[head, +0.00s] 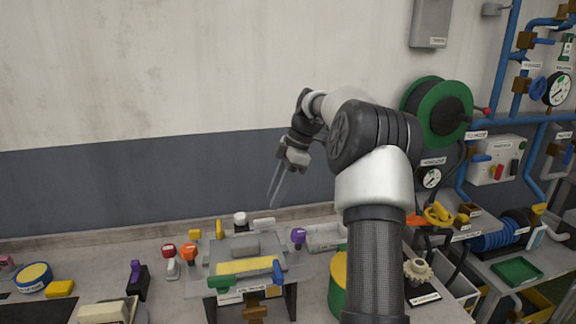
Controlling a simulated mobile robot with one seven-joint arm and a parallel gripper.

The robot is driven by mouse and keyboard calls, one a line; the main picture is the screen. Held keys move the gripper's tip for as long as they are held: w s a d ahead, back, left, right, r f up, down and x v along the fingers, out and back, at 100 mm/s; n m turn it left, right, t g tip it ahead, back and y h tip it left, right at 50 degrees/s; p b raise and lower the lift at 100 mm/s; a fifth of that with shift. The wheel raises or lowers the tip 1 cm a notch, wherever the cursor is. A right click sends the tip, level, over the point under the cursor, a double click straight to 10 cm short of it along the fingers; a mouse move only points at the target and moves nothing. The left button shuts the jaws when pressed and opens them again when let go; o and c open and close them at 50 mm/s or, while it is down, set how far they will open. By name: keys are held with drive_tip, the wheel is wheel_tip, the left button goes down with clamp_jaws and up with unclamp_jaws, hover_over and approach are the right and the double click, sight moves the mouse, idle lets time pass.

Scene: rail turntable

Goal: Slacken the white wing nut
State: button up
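The white wing nut appears to be the pale winged piece (264,223) at the back edge of a grey plate fixture (215,265) on the bench. It is small in this view, and its thread and seating cannot be made out. My gripper (271,200) hangs in the air in front of the wall, above the back of the fixture in the picture. Its two thin fingers point down and slightly left, with a gap between them and nothing held. They are apart from the wing nut.
Yellow (219,229), orange (188,253), purple (298,237), blue (277,270) and green (220,282) handles ring the plate. A white-capped pot (240,219) stands behind it. A grey tray (325,238) and a yellow-topped green drum (338,285) are to the right.

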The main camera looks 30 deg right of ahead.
drive_tip(key=p+v, duration=0.1)
drive_tip(key=v, duration=0.9)
drive_tip(key=shift+d+r, duration=0.15)
